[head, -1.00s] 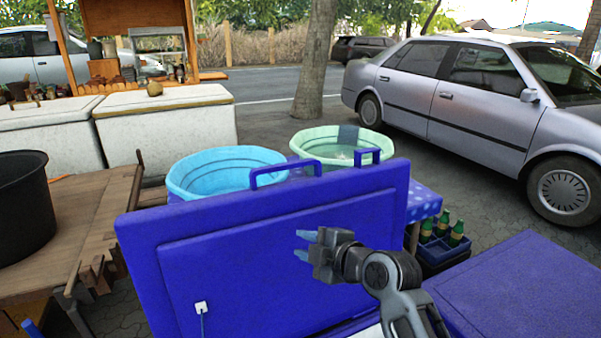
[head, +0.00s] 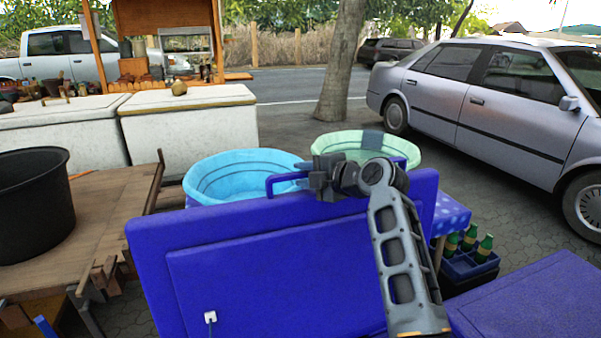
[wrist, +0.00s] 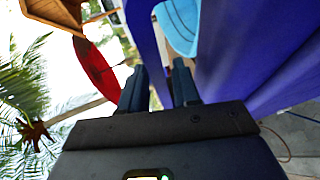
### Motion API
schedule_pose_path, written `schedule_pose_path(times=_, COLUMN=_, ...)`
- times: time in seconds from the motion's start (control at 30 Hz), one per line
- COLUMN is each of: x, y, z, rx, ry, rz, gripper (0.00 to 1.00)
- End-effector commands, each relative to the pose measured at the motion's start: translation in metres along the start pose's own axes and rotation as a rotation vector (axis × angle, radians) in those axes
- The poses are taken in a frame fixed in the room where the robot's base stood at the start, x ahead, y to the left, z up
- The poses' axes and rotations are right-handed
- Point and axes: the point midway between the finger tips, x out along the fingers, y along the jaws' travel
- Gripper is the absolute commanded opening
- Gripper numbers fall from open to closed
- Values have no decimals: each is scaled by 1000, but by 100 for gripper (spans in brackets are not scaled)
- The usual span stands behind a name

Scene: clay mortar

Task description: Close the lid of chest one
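The blue chest lid (head: 280,270) stands raised, its inner face toward me. It has handles along its top edge; one handle (head: 270,185) shows at the left, the other is mostly behind my arm. My gripper (head: 312,182) is at the lid's top edge, near the left handle, in the head view. Whether the fingers touch the lid cannot be told. The chest's body is mostly out of view.
Another closed blue chest (head: 535,300) is at the right. Blue (head: 235,172) and green (head: 375,145) tubs stand behind the lid. A crate of green bottles (head: 470,258) sits to the right. A wooden table (head: 110,215) with a black tub (head: 35,210) is at left.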

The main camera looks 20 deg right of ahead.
Motion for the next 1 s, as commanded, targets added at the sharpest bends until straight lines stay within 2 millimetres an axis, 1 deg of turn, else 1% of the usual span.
schedule_pose_path(times=0.03, x=6, y=0, z=0, rx=2, ry=1, rz=-1, gripper=31)
schedule_pose_path(times=0.1, x=12, y=1, z=0, rx=1, ry=0, rz=0, gripper=31)
schedule_pose_path(times=0.2, x=18, y=0, z=0, rx=1, ry=-1, rz=1, gripper=31)
schedule_pose_path(times=0.5, x=20, y=0, z=0, rx=1, ry=-2, rz=1, gripper=31)
schedule_pose_path(times=0.83, x=20, y=-1, z=0, rx=1, ry=-1, rz=0, gripper=0)
schedule_pose_path(times=1.0, x=20, y=-1, z=0, rx=1, ry=-1, rz=-1, gripper=0)
